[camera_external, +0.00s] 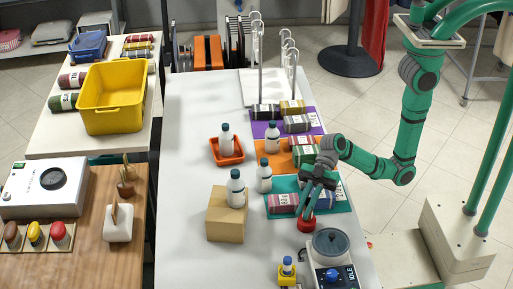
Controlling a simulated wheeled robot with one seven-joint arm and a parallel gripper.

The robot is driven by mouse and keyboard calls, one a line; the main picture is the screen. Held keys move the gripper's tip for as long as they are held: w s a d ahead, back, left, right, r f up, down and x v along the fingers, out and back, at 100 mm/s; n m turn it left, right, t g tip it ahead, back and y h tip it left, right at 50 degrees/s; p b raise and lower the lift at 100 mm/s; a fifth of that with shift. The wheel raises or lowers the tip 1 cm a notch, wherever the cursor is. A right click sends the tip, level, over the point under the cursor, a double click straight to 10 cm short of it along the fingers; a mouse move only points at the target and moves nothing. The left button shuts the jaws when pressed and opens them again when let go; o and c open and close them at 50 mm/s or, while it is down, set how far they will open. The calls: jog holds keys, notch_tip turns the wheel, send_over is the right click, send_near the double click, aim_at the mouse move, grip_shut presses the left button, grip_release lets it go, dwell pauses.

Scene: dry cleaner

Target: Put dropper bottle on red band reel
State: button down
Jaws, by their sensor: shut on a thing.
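My gripper (309,207) points down and is shut at the front right of the grey-white table. The dark fingers hide most of what they hold, which I take to be the dropper bottle. A small round red piece, which looks like the red band reel (306,224), is directly below the fingertips on the table. I cannot tell whether the held thing touches it. Another small bottle (287,263) with a blue cap stands upright on a yellow base (288,279) nearer the front.
A white device with a grey round top (331,243) stands close in front of the gripper. Rolled bundles lie on a teal mat (340,207) just behind. White bottles stand on a cardboard box (226,222), in an orange tray (227,160) and on the table. The table's left side is clear.

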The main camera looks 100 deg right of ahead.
jog(key=c, duration=1.8)
grip_release()
jog(key=shift+f, duration=0.15)
jog(key=v, duration=0.7)
jog(key=shift+d+r, duration=0.15)
jog(key=shift+r, duration=0.1)
jog(key=shift+s, duration=0.1)
